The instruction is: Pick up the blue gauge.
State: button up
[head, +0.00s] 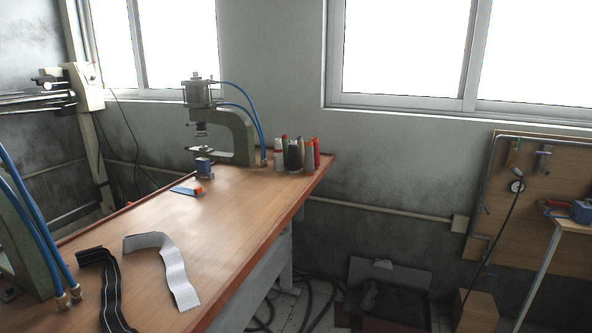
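A small flat blue piece with an orange end (184,190) lies on the wooden bench top (215,225), in front of the far press. A small blue block (203,165) stands just behind it, on a grey base under the press. A blue box-like thing (581,211) sits on a small table at the far right, cut by the picture edge. I cannot tell for certain which of these is the blue gauge. My gripper is not in view.
The green far press (237,137) with blue hoses stands at the bench's back. Several bottles (296,156) stand beside it. Black strip (103,290) and white strip (165,265) lie nearer. Another green press (18,235) is at left. Dark box (385,295) on the floor.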

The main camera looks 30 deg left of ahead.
aim_at(202, 165)
jog(key=u, duration=0.1)
jog(key=i, duration=1.75)
jog(key=u, duration=1.05)
jog(key=i, duration=0.95)
jog(key=u, duration=1.5)
jog(key=i, duration=0.6)
jog(key=u, duration=0.35)
